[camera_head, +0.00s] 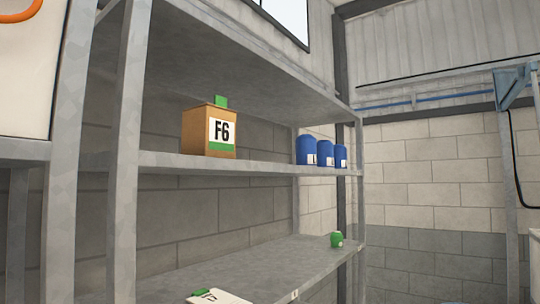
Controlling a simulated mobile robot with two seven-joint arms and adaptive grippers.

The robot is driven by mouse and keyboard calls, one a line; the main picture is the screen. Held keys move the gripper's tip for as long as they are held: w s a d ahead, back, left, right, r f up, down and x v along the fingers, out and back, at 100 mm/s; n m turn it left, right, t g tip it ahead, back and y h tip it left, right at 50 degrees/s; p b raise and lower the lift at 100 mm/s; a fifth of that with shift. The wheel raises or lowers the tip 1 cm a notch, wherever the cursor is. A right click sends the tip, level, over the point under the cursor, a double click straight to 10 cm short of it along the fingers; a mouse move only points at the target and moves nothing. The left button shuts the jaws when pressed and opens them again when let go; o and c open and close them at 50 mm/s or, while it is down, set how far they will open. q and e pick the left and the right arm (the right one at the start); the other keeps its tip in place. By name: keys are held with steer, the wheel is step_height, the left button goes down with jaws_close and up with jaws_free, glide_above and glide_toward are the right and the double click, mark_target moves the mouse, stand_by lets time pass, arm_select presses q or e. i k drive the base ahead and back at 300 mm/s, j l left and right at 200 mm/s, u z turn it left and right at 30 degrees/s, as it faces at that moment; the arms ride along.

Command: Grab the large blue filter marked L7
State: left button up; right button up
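Several blue cylinders stand in a row at the right end of the middle shelf. The left one (306,151) looks largest, with a middle one (325,153) and a right one (341,156) beside it. Each has a small white label low on its side, too small to read, so I cannot tell which is marked L7. Neither of my grippers is in view.
A brown box marked F6 (196,132) stands on the middle shelf (265,165). Below, a small green container (336,239) and a white labelled item (218,297) are on the lower shelf (262,263). Grey posts (127,150) frame the rack. Shelf space between box and cylinders is clear.

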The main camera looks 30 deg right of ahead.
mark_target(306, 154)
steer(key=l+u, duration=0.3)
steer(key=l, duration=0.2)
steer(key=l+u, duration=0.25)
steer(key=l, duration=0.3)
steer(key=l+u, duration=0.15)
steer(key=l, duration=0.95)
steer(key=k+l+u, duration=0.2)
steer(key=l, duration=0.85)
steer(key=i, duration=0.1)
